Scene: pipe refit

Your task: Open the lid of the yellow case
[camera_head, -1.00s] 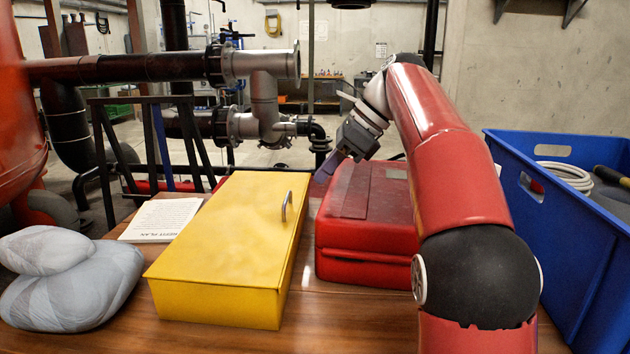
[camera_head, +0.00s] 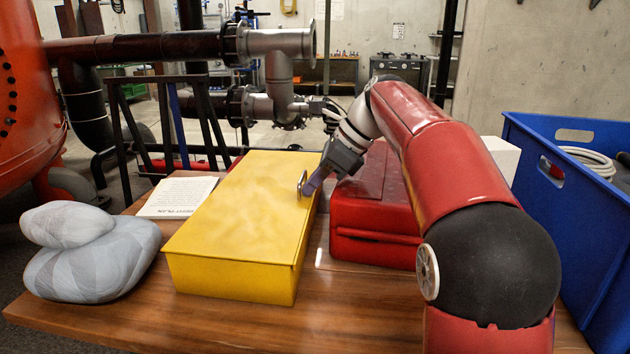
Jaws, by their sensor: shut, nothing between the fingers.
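The yellow case (camera_head: 228,215) lies on the wooden table, its lid down. A small metal handle (camera_head: 301,184) stands near the right edge of the lid. My gripper (camera_head: 310,187) is shut and points down-left, its fingertips right at the handle. I cannot tell whether they touch it or pass behind it. The fingers partly overlap the handle in the picture.
A red case (camera_head: 372,215) stands close to the right of the yellow case, under my arm. A blue crate (camera_head: 570,230) is at the far right. Grey wrapped bundles (camera_head: 95,255) lie at the left, and a paper (camera_head: 178,197) lies behind them. Pipes (camera_head: 150,47) run behind the table.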

